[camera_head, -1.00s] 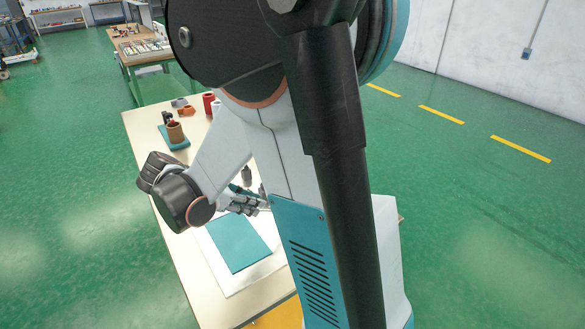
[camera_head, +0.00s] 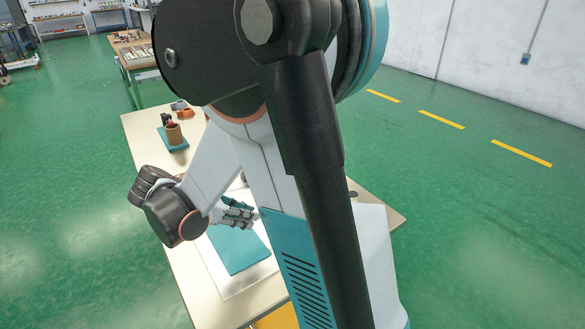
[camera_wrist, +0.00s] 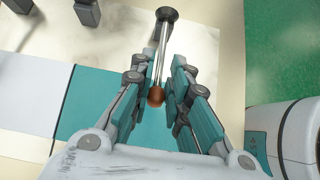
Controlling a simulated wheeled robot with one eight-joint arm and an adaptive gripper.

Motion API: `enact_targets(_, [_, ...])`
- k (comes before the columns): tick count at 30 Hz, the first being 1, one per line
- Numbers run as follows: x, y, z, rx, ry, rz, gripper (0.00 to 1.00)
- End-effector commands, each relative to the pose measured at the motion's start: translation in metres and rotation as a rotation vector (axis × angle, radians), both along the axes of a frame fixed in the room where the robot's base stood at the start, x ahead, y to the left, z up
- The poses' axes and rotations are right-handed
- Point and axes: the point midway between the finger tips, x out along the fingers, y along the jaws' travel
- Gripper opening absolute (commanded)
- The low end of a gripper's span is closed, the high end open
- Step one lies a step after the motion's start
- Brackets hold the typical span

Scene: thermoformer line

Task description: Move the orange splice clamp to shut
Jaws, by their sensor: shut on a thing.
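In the wrist view, an orange-brown ball knob (camera_wrist: 155,96) sits between the fingers of my gripper (camera_wrist: 163,66). A thin metal lever (camera_wrist: 160,48) runs from the knob to a dark round end (camera_wrist: 167,14) beyond the fingertips. The knob appears to be the orange splice clamp's handle; I cannot make out the clamp's body. My gripper is shut on the knob. In the head view, my gripper (camera_head: 238,213) is low over the table, at the far end of a teal panel (camera_head: 238,250), and my arm hides the knob and lever.
The teal panel lies on a white sheet on the pale table (camera_head: 190,262). A brown cup (camera_head: 173,134) stands on a small teal mat (camera_head: 164,144) at the table's far end, near an orange part (camera_head: 185,113). Grey posts (camera_wrist: 88,12) stand at the wrist view's upper left.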

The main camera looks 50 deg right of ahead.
Motion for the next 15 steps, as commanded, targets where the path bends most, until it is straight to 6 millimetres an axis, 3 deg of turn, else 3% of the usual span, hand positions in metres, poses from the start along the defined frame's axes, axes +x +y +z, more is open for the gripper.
enact_targets(8, [0.001, 0.001, 0.0, 0.002, 0.0, 0.003, 0.0])
enact_targets(15, [0.001, 0.003, -0.013, 0.003, -0.001, 0.003, 0.0])
